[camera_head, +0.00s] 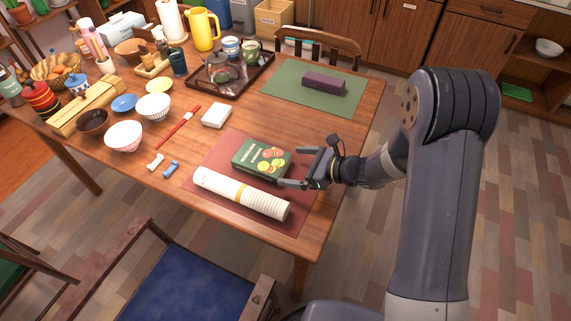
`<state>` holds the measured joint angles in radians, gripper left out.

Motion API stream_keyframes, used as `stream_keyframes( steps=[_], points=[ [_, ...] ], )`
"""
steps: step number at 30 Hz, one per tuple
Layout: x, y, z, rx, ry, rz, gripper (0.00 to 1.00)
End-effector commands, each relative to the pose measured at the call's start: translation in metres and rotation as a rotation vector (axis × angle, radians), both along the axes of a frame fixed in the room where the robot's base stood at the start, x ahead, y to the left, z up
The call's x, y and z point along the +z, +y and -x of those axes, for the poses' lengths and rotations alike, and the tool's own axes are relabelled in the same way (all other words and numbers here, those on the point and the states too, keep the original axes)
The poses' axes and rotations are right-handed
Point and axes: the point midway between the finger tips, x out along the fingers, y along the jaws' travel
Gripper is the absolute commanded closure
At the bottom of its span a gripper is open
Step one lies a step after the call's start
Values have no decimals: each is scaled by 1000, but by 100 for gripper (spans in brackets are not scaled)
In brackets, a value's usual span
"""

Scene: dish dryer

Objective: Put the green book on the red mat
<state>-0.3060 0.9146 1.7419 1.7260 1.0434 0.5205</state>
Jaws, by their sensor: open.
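The green book (262,158) has a picture of red and yellow round fruit on its cover. It lies flat on the red mat (213,160), towards the mat's far side. My gripper (288,168) is open just right of the book, its fingers pointing left towards it. I cannot tell whether a finger touches the book. A rolled cream-coloured paper or cloth (240,194) lies along the near part of the mat, in front of the book.
A green mat (290,88) with a purple block (324,83) lies farther back. A white box (216,115), red chopsticks (178,127) and several bowls are to the left. A dark tray (212,88) with a teapot stands behind. The table's right edge is close to my arm.

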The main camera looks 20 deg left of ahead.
Motion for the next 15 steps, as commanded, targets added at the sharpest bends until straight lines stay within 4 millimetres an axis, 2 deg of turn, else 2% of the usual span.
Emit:
stream_keyframes(
  steps=[1, 6, 10, 15],
  points=[
    [5, -12, 0, -5, 0, -1, 0],
    [19, -45, 3, -5, -1, 0, 0],
    [26, -61, 5, -3, 0, -1, 0],
    [29, -71, 6, 0, 1, 0, 0]
  ],
)
